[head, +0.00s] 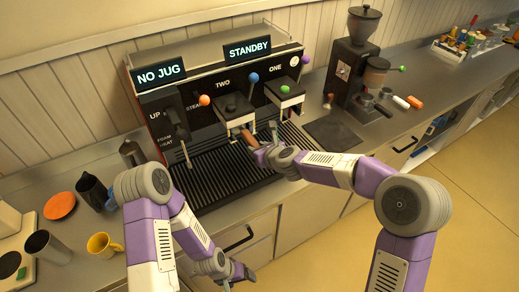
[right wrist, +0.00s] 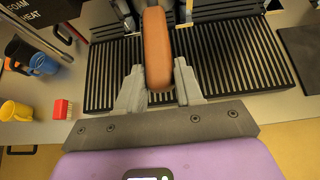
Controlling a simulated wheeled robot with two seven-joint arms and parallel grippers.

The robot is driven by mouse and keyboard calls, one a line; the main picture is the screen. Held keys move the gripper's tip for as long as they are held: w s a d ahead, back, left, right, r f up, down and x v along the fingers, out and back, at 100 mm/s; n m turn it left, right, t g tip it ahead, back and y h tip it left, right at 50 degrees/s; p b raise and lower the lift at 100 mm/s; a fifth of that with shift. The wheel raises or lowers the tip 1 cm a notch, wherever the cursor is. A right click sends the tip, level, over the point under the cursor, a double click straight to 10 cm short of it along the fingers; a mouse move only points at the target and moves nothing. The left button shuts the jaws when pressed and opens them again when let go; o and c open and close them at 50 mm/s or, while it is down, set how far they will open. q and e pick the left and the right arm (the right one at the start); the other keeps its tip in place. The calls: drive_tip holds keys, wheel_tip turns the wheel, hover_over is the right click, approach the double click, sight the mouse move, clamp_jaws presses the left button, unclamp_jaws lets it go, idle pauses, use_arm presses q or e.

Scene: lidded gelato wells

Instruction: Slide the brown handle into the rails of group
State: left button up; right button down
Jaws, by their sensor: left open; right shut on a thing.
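The brown handle (head: 250,138) is held in my right gripper (head: 261,153) in front of group TWO (head: 235,112) of the coffee machine. In the right wrist view the brown handle (right wrist: 157,50) stands between the two fingers, pointing away from me. Its far end is out of that frame, so I cannot tell whether it touches the rails. Group ONE (head: 287,98) is to the right of group TWO. My left gripper (head: 240,272) is open and empty, low in front of the counter.
A black slatted drip tray (head: 212,178) lies below the groups. Dark jugs (head: 90,190), a yellow mug (head: 103,246) and an orange saucer (head: 60,205) stand at the left. A grinder (head: 355,60) and a dark mat (head: 332,132) are at the right.

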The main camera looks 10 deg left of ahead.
drive_tip(key=shift+w+a+r+p, duration=0.1)
drive_tip(key=shift+w+a+p, duration=0.3)
drive_tip(key=shift+w, duration=0.15)
drive_tip(key=shift+w+a, duration=0.1)
drive_tip(key=c, duration=0.6)
unclamp_jaws()
drive_tip(key=shift+c, duration=0.2)
drive_tip(key=shift+s+d+f+b, duration=0.2)
drive_tip(key=shift+s+d+b, duration=0.1)
drive_tip(key=shift+b, duration=0.1)
drive_tip(key=s+d+b, duration=0.1)
drive_tip(key=s, duration=0.1)
drive_tip(key=s+d+b, duration=0.2)
drive_tip(key=shift+s+r, duration=0.1)
drive_tip(key=shift+s, duration=0.05)
